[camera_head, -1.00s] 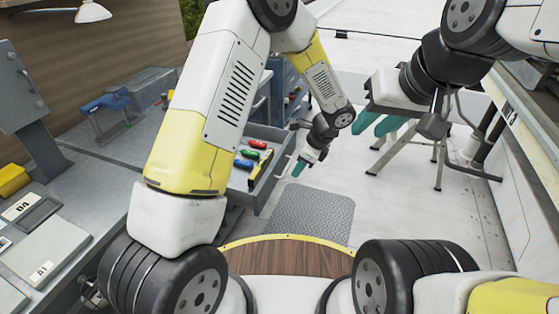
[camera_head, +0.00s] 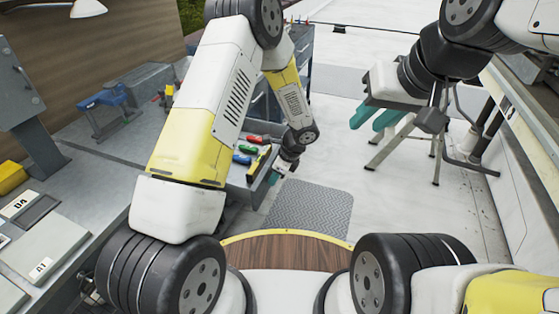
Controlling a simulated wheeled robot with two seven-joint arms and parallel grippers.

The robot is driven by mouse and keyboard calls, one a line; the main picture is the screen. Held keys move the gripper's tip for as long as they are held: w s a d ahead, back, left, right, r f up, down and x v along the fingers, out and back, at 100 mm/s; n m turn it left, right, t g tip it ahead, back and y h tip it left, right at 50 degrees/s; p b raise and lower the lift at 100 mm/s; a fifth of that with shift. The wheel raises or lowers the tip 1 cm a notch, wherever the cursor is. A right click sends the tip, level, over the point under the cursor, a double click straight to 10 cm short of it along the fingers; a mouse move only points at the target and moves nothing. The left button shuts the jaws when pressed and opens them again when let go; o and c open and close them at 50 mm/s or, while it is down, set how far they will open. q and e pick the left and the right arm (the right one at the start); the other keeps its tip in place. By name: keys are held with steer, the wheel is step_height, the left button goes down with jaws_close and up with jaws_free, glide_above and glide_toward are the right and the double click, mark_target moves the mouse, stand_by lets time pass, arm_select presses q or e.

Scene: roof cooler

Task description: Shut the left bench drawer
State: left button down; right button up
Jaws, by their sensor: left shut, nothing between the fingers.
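The left bench drawer (camera_head: 262,187) is a grey metal drawer standing open from the bench, partly hidden behind my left arm. Several hand tools lie in it, including a red-handled one (camera_head: 254,139), a green one (camera_head: 246,149) and a blue one (camera_head: 242,159). My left gripper (camera_head: 273,178) is shut and empty, pointing down at the outer front of the drawer. I cannot tell whether its teal tips touch the drawer front. My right gripper (camera_head: 377,121) is open and empty, held up at the right, well away from the drawer.
A ridged floor mat (camera_head: 310,210) lies in front of the drawer. A trestle (camera_head: 395,145) stands behind my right gripper. The pale floor between is clear.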

arm_select(q)
steer(key=w+a, duration=0.3)
steer(key=a, duration=0.7)
steer(key=w+a, duration=0.3)
steer(key=a, duration=0.6)
steer(key=w+a, duration=0.3)
steer(key=a, duration=0.7)
steer(key=shift+w+a, duration=0.4)
steer(key=shift+a, duration=0.25)
